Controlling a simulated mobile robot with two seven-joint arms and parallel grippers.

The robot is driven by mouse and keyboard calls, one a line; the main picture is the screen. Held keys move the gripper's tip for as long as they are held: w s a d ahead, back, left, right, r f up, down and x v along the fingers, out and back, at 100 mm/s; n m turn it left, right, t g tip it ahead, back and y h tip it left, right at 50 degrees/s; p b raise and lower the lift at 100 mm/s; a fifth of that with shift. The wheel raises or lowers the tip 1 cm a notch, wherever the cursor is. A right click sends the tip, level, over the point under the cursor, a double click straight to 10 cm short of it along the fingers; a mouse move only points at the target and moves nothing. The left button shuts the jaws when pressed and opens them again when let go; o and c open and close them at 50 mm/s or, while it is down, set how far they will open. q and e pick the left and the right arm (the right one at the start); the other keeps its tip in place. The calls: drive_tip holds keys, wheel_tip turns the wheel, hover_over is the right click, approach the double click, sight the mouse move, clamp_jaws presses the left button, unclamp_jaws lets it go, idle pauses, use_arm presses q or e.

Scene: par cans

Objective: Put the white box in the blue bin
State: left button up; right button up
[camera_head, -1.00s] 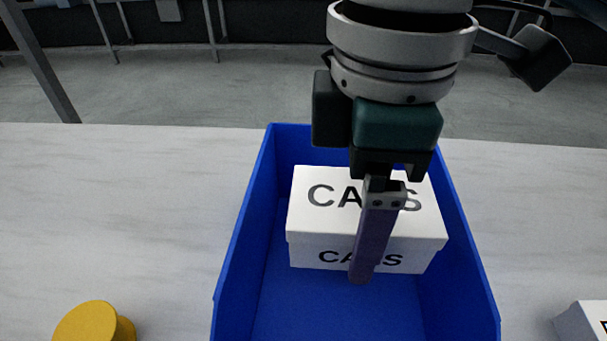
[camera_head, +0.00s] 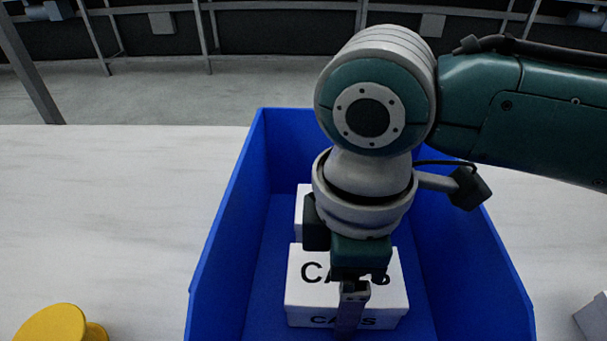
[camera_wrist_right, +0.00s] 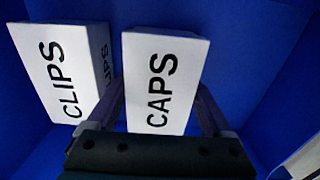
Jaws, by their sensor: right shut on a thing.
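The white box labelled CAPS (camera_head: 305,298) is inside the blue bin (camera_head: 225,220), near its middle; its label also shows in the right wrist view (camera_wrist_right: 160,45). My right gripper (camera_head: 347,312) is shut on this box, with one finger on each side, as the wrist view shows (camera_wrist_right: 161,108). I cannot tell whether the box touches the bin floor. A second white box, labelled CLIPS (camera_wrist_right: 62,70), stands in the bin beside it; in the head view it is mostly hidden behind my gripper (camera_head: 300,205). My left gripper is not in view.
A yellow round object (camera_head: 55,325) is on the pale table (camera_head: 110,220) at the front left. Part of another white box (camera_head: 594,318) shows at the right edge. The bin walls stand close around my right gripper. The table left of the bin is mostly clear.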

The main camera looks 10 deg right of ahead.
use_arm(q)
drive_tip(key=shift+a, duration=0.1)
use_arm(e)
drive_tip(key=o, duration=1.3)
drive_tip(key=shift+f, duration=0.1)
wheel_tip(320, 180, up, 11)
drive_tip(key=p, duration=0.4)
drive_tip(key=shift+r, duration=0.2)
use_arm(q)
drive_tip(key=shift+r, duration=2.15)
use_arm(e)
drive_tip(key=shift+r, duration=0.45)
